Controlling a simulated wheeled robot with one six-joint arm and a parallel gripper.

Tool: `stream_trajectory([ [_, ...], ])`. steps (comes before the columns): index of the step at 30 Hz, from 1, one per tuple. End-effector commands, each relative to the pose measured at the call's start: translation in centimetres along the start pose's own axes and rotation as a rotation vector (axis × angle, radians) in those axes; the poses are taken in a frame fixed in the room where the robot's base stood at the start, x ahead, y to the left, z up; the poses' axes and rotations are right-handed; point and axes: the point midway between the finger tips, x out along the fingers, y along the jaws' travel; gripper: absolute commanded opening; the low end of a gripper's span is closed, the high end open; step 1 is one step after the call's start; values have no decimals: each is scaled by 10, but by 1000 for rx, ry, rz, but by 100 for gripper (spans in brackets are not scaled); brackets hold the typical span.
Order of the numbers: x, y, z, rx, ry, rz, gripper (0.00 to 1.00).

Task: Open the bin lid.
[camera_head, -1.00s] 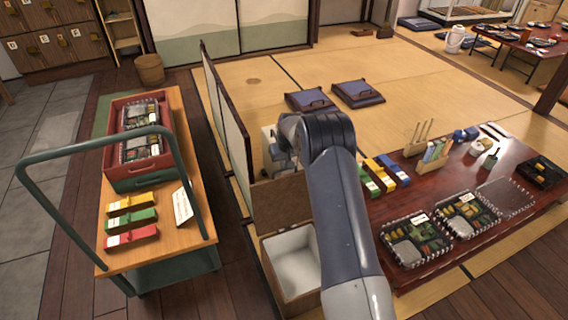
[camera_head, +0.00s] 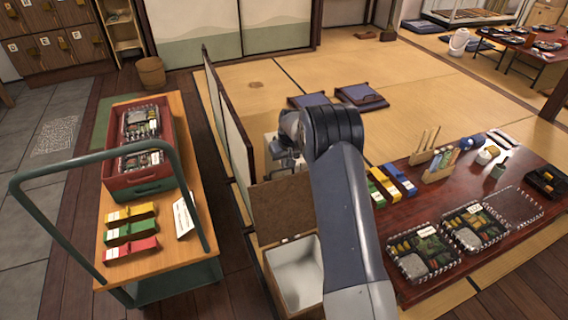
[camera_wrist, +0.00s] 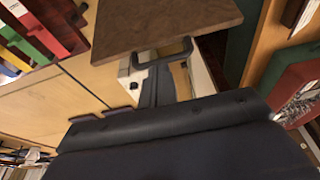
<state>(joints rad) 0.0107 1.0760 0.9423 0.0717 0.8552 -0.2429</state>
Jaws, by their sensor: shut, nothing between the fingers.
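The bin (camera_head: 297,275) is a wooden box with a white inside, on the floor between the cart and the low table. Its brown lid (camera_head: 283,205) stands raised at the back edge, and the white inside shows from above. In the wrist view the lid (camera_wrist: 165,22) is a brown panel across the top. My gripper (camera_head: 290,163) is just above and behind the lid's upper edge, shut and empty. In the wrist view my gripper (camera_wrist: 158,62) is close to the lid's edge; whether it touches is unclear. My arm hides part of the bin's right side.
A wooden cart (camera_head: 180,135) with a green handle, a red crate (camera_head: 140,180) and coloured boxes stands left. A low dark table (camera_head: 430,270) with lunch trays is right. A folding screen (camera_head: 228,125) stands behind the bin. Floor cushions (camera_head: 362,96) lie farther back.

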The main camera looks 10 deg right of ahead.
Motion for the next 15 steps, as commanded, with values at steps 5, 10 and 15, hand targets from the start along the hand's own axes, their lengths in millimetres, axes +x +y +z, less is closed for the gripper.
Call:
stream_trajectory([
  [5,-32,0,5,0,0,0,0],
  [10,-55,0,10,0,1,0,0],
  [15,-65,0,13,0,-1,0,0],
])
